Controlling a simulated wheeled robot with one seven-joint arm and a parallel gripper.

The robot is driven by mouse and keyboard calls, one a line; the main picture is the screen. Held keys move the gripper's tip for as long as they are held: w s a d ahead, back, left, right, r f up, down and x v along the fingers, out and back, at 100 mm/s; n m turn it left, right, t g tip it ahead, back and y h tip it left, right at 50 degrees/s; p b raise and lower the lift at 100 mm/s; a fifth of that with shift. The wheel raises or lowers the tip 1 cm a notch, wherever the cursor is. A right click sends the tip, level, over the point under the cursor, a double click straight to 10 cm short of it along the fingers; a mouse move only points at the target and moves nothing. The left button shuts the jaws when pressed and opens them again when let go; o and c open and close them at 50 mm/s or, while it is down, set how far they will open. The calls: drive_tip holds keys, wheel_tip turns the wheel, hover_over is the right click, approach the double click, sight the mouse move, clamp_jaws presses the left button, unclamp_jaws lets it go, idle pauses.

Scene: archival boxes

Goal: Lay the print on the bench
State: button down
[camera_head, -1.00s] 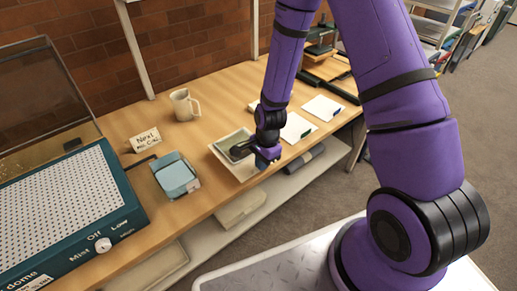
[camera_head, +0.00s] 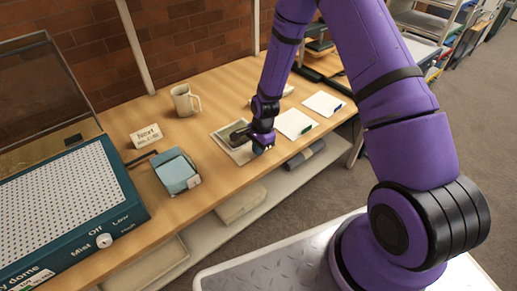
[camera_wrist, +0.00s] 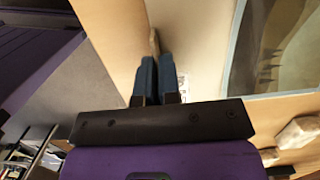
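The print (camera_head: 226,138), a grey-green picture with a pale border, appears to lie flat on the wooden bench (camera_head: 205,190). My gripper (camera_head: 262,146) is low at its right side and hides part of it. In the wrist view the print (camera_wrist: 275,50) fills the upper right, its pale border nearest my gripper. The two blue fingers (camera_wrist: 156,80) are close together with a narrow gap between them, beside that border. A thin brownish thing shows beyond the gap. I cannot tell whether the fingers pinch the print's edge.
A teal perforated machine (camera_head: 65,205) fills the bench's left end. White pads (camera_head: 295,123) lie to the right. Bare bench shows in front of the box.

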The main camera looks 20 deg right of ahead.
drive_tip(key=shift+f, duration=0.1)
drive_tip(key=c, duration=1.3)
unclamp_jaws()
drive_tip(key=shift+c, duration=0.2)
